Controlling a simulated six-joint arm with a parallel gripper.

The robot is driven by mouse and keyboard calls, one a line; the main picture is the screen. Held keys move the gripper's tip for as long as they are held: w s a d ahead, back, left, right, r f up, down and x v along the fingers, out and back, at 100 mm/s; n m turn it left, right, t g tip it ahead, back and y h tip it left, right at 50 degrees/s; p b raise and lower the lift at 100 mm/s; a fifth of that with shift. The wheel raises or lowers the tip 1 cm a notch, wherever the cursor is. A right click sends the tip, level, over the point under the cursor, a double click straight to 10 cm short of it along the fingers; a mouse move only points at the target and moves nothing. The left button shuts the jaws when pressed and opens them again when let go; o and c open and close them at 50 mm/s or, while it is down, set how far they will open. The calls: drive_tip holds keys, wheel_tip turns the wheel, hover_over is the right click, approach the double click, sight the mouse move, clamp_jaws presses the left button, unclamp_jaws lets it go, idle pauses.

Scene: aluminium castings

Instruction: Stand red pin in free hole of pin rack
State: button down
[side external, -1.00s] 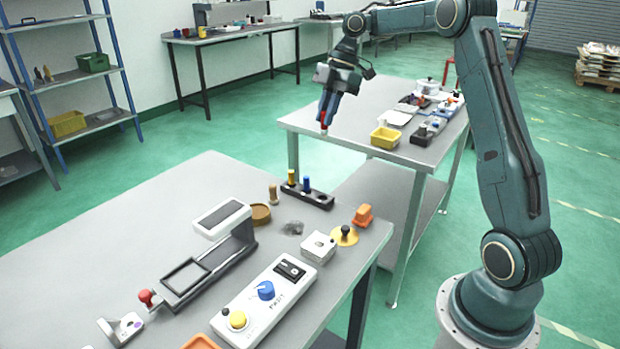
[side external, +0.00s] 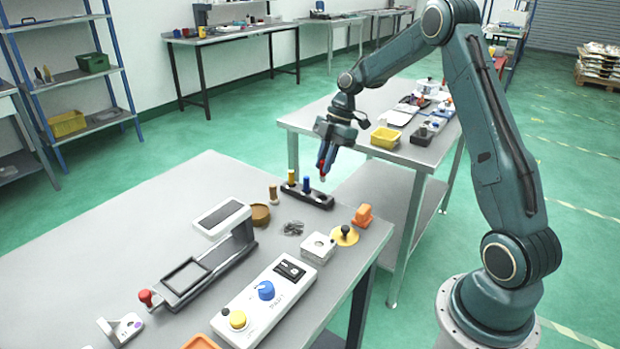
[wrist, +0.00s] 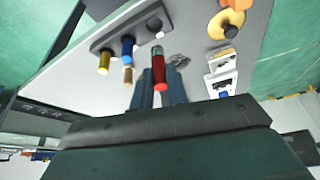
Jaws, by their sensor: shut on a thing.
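My gripper (side external: 325,160) is shut on the red pin (side external: 322,168), which hangs from the fingertips above the right end of the pin rack. The red pin also shows in the wrist view (wrist: 158,68), between the fingers. The dark pin rack (side external: 318,199) lies at the far edge of the near table. A yellow pin (side external: 291,177) and a blue pin (side external: 306,184) stand in its left and middle holes. In the wrist view the rack (wrist: 140,24) shows an uncovered hole (wrist: 155,25) beyond the blue pin (wrist: 127,47). The red pin is apart from the rack.
A tan peg (side external: 272,194) and a round brown dish (side external: 260,214) stand left of the rack. An orange block (side external: 363,214) and a yellow disc with a dark knob (side external: 344,236) are right of it. A grey heap (side external: 293,228) lies in front.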

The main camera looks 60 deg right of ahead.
sight(325, 180)
drive_tip(key=shift+f, duration=3.35)
drive_tip(key=shift+f, duration=0.1)
drive_tip(key=c, duration=1.4)
unclamp_jaws()
drive_tip(key=v, duration=1.2)
